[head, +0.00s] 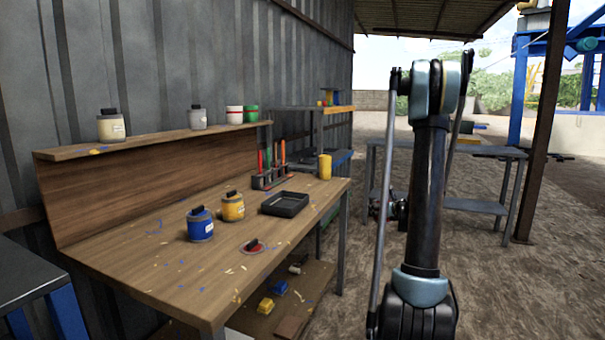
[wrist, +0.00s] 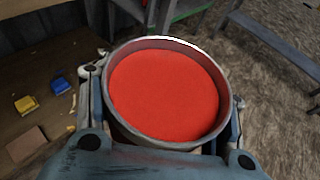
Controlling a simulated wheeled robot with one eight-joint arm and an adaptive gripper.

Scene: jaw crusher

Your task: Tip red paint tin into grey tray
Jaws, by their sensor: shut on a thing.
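The red paint tin (wrist: 165,143) fills the middle of the wrist view, open at the top, with red paint close below its rim. My gripper (wrist: 164,92) is shut on it, with a finger on each side. In the head view my gripper (head: 399,206) is partly hidden behind my own arm, right of the bench, and the tin cannot be made out there. The dark grey tray (head: 283,210) lies on the bench, left of my gripper and apart from it. It looks empty. The tray is not seen in the wrist view.
A blue tin (head: 201,228) and a yellow tin (head: 232,208) stand left of the tray. A red lid (head: 254,248) lies on the wooden bench (head: 150,262) in front. A tool rack (head: 270,180) and yellow cup (head: 324,167) stand behind. A metal table (head: 485,206) is at right.

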